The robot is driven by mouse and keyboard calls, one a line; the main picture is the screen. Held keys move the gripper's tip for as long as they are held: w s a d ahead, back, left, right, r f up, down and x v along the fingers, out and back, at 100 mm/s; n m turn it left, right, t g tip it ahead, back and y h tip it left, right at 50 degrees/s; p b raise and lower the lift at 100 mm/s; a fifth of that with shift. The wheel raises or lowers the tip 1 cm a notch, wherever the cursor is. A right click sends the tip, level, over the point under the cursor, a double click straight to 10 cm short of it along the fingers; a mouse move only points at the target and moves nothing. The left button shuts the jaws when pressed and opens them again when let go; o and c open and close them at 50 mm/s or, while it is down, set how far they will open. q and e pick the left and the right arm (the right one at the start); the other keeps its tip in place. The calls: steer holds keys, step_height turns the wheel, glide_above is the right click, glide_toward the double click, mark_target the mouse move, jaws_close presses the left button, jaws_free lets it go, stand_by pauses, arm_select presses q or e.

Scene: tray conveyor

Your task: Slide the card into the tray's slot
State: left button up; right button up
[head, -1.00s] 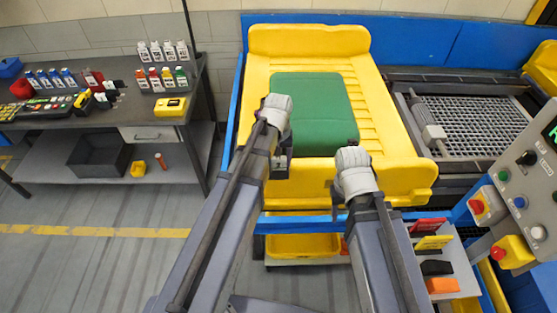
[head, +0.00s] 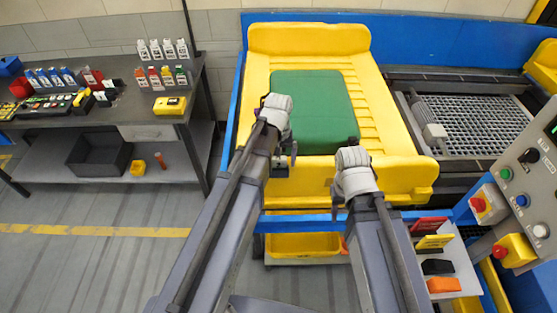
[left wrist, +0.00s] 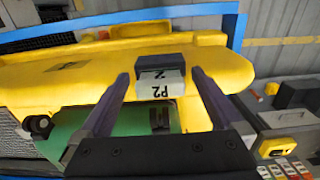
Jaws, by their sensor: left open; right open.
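The yellow tray (head: 400,170) lies on the conveyor with a green block (head: 315,110) in it. In the left wrist view, a pale card (left wrist: 160,85) marked "P2" and "Z" sits at a dark holder (left wrist: 165,66) on the tray's yellow end wall. The card's lower part sticks out of the holder; how deep it sits is hidden. My left gripper (head: 280,160) is open at the tray's near wall; in the left wrist view its fingers (left wrist: 160,98) stand apart on both sides of the card, not touching it. My right gripper (head: 354,196) is open and empty near the tray's front right.
A rack (head: 455,262) with red, yellow, black and orange items stands at right, beside a control panel (head: 525,180). A yellow bin (head: 300,246) is below the tray's front. A workbench (head: 130,108) with bottles is at left. Floor between is clear.

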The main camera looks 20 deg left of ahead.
arm_select(q)
steer(key=shift+r+p, duration=3.95)
steer(key=shift+f, duration=0.1)
steer(key=shift+s+d+f+b, duration=0.15)
steer(key=shift+s+f+b, duration=0.05)
steer(key=shift+f+b, duration=0.1)
steer(key=s+d+f+m+y+b, duration=0.1)
steer(key=s+d+f+m+b, duration=0.6)
steer(key=s+d+f+b, duration=0.3)
steer(key=s+f+b, duration=0.3)
steer(key=b, duration=0.1)
steer(key=shift+s+f, duration=0.35)
